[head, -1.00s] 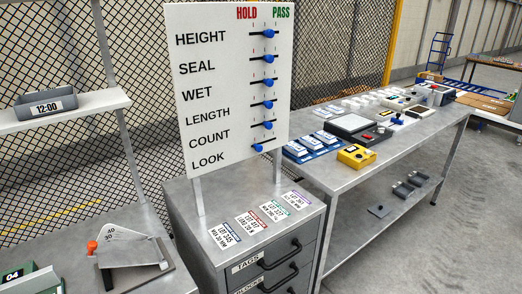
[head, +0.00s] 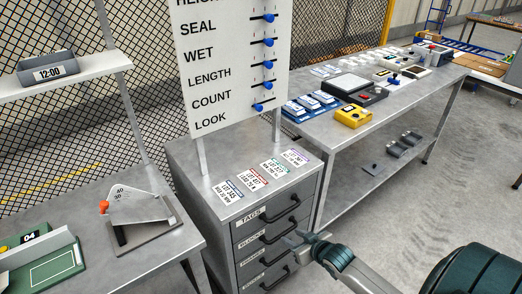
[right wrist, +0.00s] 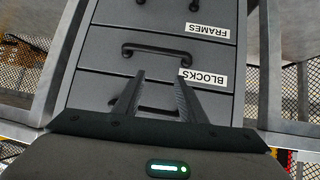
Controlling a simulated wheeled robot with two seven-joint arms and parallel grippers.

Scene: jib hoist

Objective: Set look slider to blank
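The white slider board (head: 225,75) stands on posts above the grey drawer cabinet in the head view, its top cut off. The look slider (head: 258,107) is the lowest blue knob, right of the word LOOK. It sits farther left on its track than the other visible knobs, such as the count slider (head: 268,87). My right gripper (head: 299,240) is in front of the drawers, well below the board. In the right wrist view its two fingers (right wrist: 159,88) are apart with nothing held. My left gripper is not in view.
The cabinet's drawer handles (head: 279,224) project close to my right gripper. Lot cards (head: 256,178) lie on the cabinet top. A workbench (head: 395,103) with devices stands to the right. A lower table (head: 172,257) with an angled metal fixture (head: 140,207) stands at left.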

